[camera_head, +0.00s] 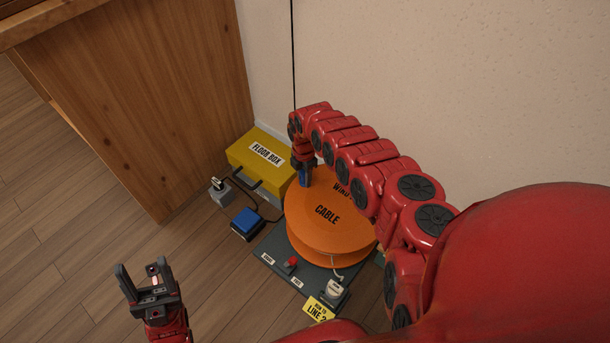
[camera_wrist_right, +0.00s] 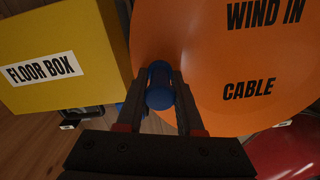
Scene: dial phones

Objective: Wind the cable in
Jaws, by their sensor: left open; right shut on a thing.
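The orange cable reel (camera_head: 325,222) stands on a dark base plate near the wall, with "WIND IN" and "CABLE" lettered on its top; the reel also shows in the right wrist view (camera_wrist_right: 215,75). My right gripper (camera_head: 304,176) is shut on the blue crank knob (camera_wrist_right: 159,86) at the reel's left edge. A pale cable end (camera_head: 338,275) comes out at the reel's front, near a white plug (camera_head: 336,290). My left gripper (camera_head: 146,276) is open and empty above the floor at the lower left.
A yellow floor box (camera_head: 262,158) stands left of the reel. A blue-topped box (camera_head: 247,222) and a small grey plug piece (camera_head: 220,192) lie on the floor. A red switch (camera_head: 291,263) and yellow label (camera_head: 319,309) are at the plate's front. Wooden furniture (camera_head: 150,100) stands left.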

